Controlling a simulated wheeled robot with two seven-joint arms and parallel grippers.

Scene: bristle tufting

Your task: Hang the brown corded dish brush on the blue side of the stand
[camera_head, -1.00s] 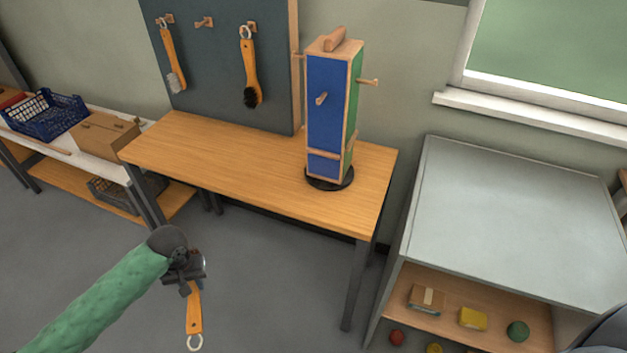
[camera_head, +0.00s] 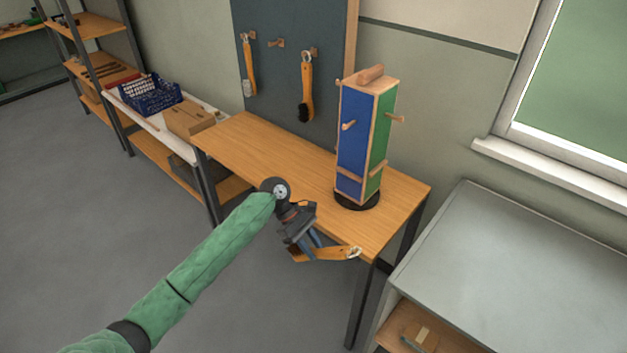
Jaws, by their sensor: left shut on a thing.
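My left gripper (camera_head: 311,236) is shut on a wooden-handled brush (camera_head: 325,254), held in front of the wooden table's front edge. The brush lies roughly level, its pale ring at the right end and a brown head at the left, partly hidden by the fingers. The stand (camera_head: 356,140) is upright on the table, on a round black base. Its blue side (camera_head: 355,128) faces left-front and has a wooden peg (camera_head: 348,125) with nothing hanging on it. Its green side (camera_head: 379,135) faces right and also has a bare peg. My right gripper is not in view.
The wooden table (camera_head: 265,160) is mostly clear left of the stand. A dark pegboard (camera_head: 282,85) behind holds two hanging brushes (camera_head: 249,68) (camera_head: 307,88) and an empty peg between them. A grey cabinet (camera_head: 510,265) stands at right. A blue crate (camera_head: 152,97) is on the left bench.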

